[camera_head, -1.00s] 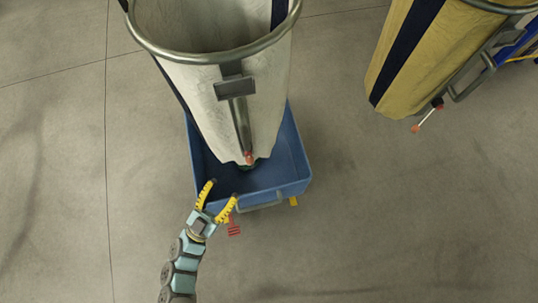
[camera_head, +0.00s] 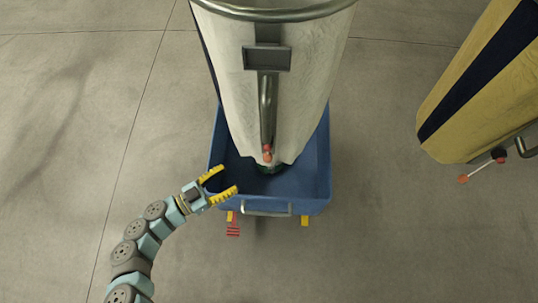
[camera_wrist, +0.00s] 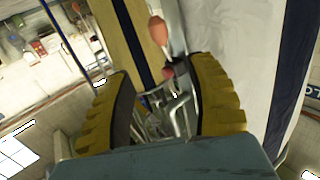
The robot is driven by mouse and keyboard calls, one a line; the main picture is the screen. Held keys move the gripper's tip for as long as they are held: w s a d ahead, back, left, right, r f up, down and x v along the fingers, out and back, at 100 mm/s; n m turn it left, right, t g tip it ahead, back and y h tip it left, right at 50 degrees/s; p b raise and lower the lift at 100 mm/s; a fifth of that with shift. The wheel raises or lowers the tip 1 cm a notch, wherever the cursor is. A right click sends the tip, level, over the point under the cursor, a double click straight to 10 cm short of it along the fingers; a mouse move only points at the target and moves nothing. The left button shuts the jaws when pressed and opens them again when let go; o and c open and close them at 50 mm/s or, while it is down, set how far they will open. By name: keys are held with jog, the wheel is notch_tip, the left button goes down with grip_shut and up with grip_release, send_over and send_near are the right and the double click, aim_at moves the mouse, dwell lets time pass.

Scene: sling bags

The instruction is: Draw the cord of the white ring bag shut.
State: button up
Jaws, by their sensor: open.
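The white ring bag (camera_head: 305,85) hangs upright from a metal ring (camera_head: 275,13) in the head view. An orange-red cord end (camera_head: 267,150) sits low on its front, below a metal tube (camera_head: 267,105). My gripper (camera_head: 229,180) is open and empty, left of and slightly below the cord end, over the front left of a blue tub. In the wrist view the white bag (camera_wrist: 238,35) fills the right side. An orange knob (camera_wrist: 157,30) and a dark red bead (camera_wrist: 168,72) show beyond and between my open fingers (camera_wrist: 165,75), apparently untouched. The cord itself is hard to make out.
The blue tub (camera_head: 318,170) stands under the bag, with a front handle (camera_head: 267,208) near my gripper. A yellow bag (camera_head: 480,95) with a dark stripe hangs to the right, with its own orange-ended cord (camera_head: 463,179).

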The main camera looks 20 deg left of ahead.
aim_at(267, 155)
jog(key=b+x, duration=0.2)
jog(key=x, duration=1.2)
jog(key=shift+b, duration=0.3)
grip_shut()
jog(key=shift+a, duration=0.1)
